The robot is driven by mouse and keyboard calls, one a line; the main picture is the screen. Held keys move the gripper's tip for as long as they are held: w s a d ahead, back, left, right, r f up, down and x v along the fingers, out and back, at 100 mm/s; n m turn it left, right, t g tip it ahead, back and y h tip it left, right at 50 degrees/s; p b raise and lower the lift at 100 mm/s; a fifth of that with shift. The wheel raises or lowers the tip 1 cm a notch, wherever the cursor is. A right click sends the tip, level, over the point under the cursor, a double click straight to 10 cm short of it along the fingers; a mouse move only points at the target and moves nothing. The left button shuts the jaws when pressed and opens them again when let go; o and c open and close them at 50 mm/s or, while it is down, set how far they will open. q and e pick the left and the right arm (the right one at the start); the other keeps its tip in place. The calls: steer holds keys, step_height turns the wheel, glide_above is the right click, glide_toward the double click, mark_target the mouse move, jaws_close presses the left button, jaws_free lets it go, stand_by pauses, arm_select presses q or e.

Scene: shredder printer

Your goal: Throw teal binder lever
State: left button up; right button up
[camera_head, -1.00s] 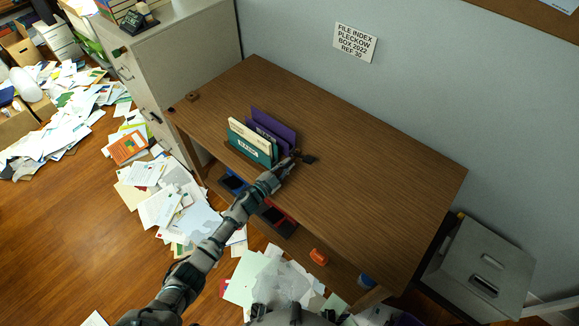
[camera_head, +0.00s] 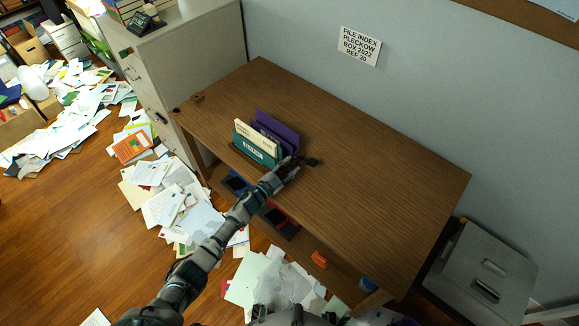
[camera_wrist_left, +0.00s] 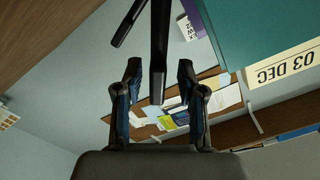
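The teal binder (camera_head: 255,150) stands upright in the group on the brown desk. My left gripper (camera_head: 292,165) is just right of the binders, beside the lever. In the left wrist view the left gripper (camera_wrist_left: 158,75) has its fingers apart on either side of the bar; contact is unclear. My right gripper is not in view.
A cream binder (camera_head: 257,132) and purple binders (camera_head: 280,126) stand behind the teal one. The desk's right half (camera_head: 400,180) is clear. A shelf below holds an orange item (camera_head: 319,259). Papers cover the floor at left, and a grey cabinet (camera_head: 485,265) stands at right.

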arm_select(q)
steer(key=v, duration=1.2)
